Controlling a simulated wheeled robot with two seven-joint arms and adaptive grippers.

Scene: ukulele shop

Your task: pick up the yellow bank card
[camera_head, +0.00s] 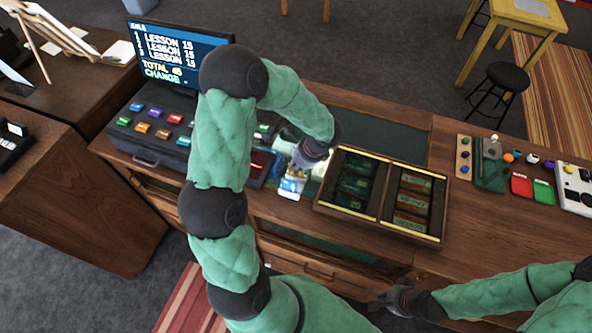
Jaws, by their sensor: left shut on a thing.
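My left gripper (300,168) reaches down over the counter, between the cash register and the money tray. It is shut on a small card with pale, yellow and blue patches, which looks like the yellow bank card (291,186). The gripper hides part of the card, and I cannot tell whether the card touches the counter. My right gripper (378,302) is low in the picture, by the counter's front and away from the card. It is too small and dark to tell whether it is open.
The register (150,128) with coloured keys and a screen (172,55) stands left. The wooden money tray (319,205) with banknotes lies just right of my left gripper. Further right are a wooden strip (464,157), red and green cards and a white device (577,188). A stool (507,77) stands behind.

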